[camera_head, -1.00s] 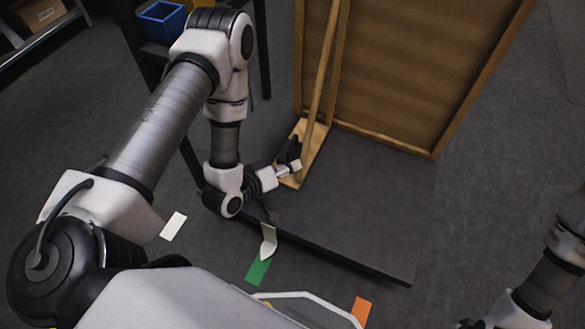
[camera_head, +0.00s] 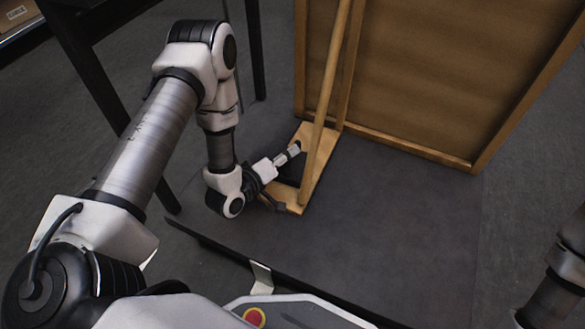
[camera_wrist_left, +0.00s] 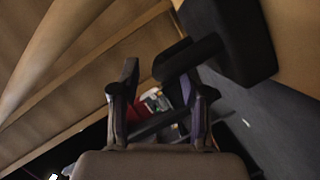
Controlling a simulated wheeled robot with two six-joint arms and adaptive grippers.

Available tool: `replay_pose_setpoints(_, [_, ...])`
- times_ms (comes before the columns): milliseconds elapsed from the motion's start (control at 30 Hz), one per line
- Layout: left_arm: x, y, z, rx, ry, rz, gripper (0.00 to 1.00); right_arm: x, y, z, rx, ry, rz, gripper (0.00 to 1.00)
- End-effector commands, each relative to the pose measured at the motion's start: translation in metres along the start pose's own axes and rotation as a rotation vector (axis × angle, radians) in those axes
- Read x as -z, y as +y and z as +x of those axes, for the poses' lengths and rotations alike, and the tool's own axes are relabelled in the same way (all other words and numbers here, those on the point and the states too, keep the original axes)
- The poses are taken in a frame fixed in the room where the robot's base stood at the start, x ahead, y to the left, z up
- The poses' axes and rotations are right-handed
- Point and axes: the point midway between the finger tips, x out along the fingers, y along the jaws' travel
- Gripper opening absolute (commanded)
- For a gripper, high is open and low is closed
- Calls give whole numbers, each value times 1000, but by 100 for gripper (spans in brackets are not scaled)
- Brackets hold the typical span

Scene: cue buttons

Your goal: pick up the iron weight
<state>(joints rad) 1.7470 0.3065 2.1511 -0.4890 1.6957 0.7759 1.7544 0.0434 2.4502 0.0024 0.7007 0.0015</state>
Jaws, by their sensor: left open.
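My left gripper (camera_wrist_left: 167,82) is open, with its two dark fingers apart in the left wrist view. In the head view, my left gripper (camera_head: 286,158) is low beside the wooden base plate (camera_head: 307,175). A black block with a bar, which looks like the iron weight (camera_wrist_left: 238,42), shows at the upper right of the left wrist view. Its bar slants down to the left, in front of the fingers; I cannot tell whether they touch. In the head view the weight is not clearly distinguishable from my dark gripper parts. My right gripper is out of view.
A wooden post (camera_head: 326,100) rises from the base plate, close to my left gripper. A large brown panel (camera_head: 430,70) with a wooden frame stands behind it. A dark table or shelf leg (camera_head: 90,80) is left of my arm. The dark platform (camera_head: 400,230) is clear at the right.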

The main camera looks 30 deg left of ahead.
Motion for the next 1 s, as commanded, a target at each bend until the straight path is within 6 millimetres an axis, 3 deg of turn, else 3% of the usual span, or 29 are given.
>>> replay_pose_setpoints(33, [-3,-5,13,-6,2,3,46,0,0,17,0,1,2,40])
replay_pose_setpoints(133, [-2,-3,26,-2,0,3,46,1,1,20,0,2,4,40])
replay_pose_setpoints(367, [0,0,29,0,0,0,46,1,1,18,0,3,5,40])
replay_pose_setpoints(500, [0,0,28,1,0,0,0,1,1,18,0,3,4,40])
replay_pose_setpoints(1000, [4,5,28,-5,4,2,0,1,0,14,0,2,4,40])
